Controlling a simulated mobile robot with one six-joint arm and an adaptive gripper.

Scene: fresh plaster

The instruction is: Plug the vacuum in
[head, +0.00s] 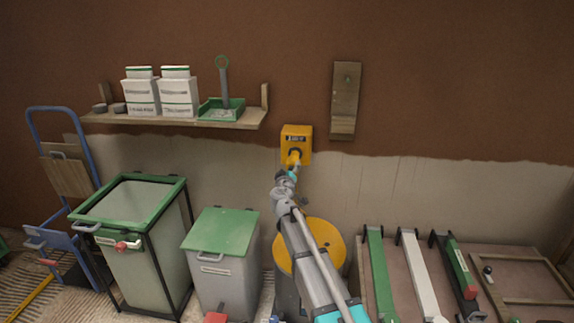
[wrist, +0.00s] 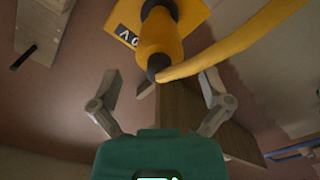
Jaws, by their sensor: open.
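A yellow socket box (head: 297,132) is fixed to the wall near the centre of the head view. A yellow plug (head: 293,157) is at its front and appears seated in it; the wrist view shows the plug (wrist: 160,38) against the box (wrist: 127,32), its yellow cable (wrist: 230,55) running right. My gripper (wrist: 160,78) is open, its fingers spread either side of the plug's black rear end, apparently not touching it. In the head view my gripper (head: 291,174) is just below the plug. A round yellow-topped drum (head: 327,237), perhaps the vacuum, stands partly hidden behind my arm.
A wooden shelf (head: 215,122) with white boxes is at upper left. A green-lidded bin (head: 222,233) and a green-rimmed bin (head: 130,190) stand left. A wooden board (head: 344,100) is on the wall right of the socket. Long tools (head: 420,270) lie at lower right.

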